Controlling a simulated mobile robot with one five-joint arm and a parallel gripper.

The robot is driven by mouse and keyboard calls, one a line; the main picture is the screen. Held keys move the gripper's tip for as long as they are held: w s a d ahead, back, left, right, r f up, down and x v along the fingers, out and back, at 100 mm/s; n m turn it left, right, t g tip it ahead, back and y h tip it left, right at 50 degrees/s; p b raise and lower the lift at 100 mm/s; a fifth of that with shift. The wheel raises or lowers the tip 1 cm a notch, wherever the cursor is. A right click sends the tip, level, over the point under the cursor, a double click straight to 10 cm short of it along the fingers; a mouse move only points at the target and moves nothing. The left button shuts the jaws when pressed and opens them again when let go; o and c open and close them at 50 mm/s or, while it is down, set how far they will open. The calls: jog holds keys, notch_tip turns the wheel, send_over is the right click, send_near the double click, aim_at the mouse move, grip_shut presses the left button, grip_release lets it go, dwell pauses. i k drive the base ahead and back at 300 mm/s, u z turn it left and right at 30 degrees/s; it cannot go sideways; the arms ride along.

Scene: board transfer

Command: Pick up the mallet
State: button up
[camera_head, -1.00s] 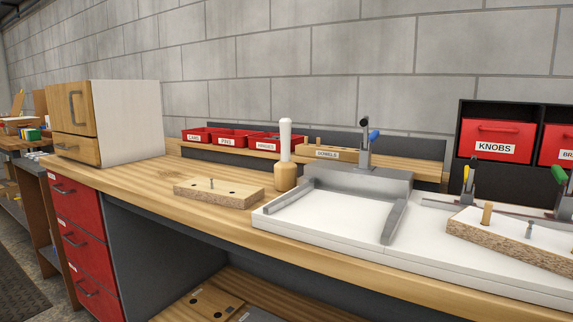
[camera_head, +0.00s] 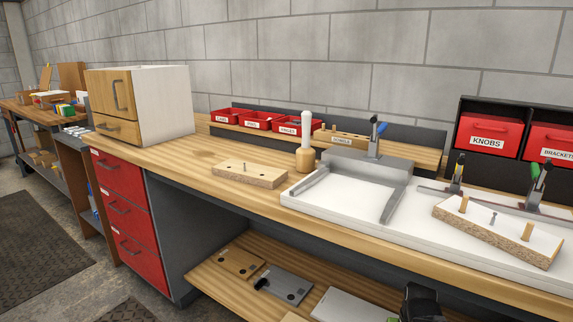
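The mallet (camera_head: 305,158) stands upright on its pale wooden head on the workbench, with its white handle (camera_head: 306,124) pointing up. It is between a drilled wooden board (camera_head: 265,177) and the white fixture plate (camera_head: 310,203), close in front of the red bins. Nothing holds it. My gripper is not in view.
A cabinet (camera_head: 163,105) stands at the bench's left end. A toggle clamp (camera_head: 374,142) rises behind the fixture, right of the mallet. Another board (camera_head: 480,232) with pegs lies at right. Red bins (camera_head: 259,121) line the back. The lower shelf (camera_head: 225,285) holds boards and a dark object.

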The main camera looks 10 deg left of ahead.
aim_at(306, 155)
jog(key=u, duration=0.3)
jog(key=k, duration=1.05)
jog(key=u, duration=1.3)
jog(key=i, duration=2.35)
jog(key=z, duration=0.45)
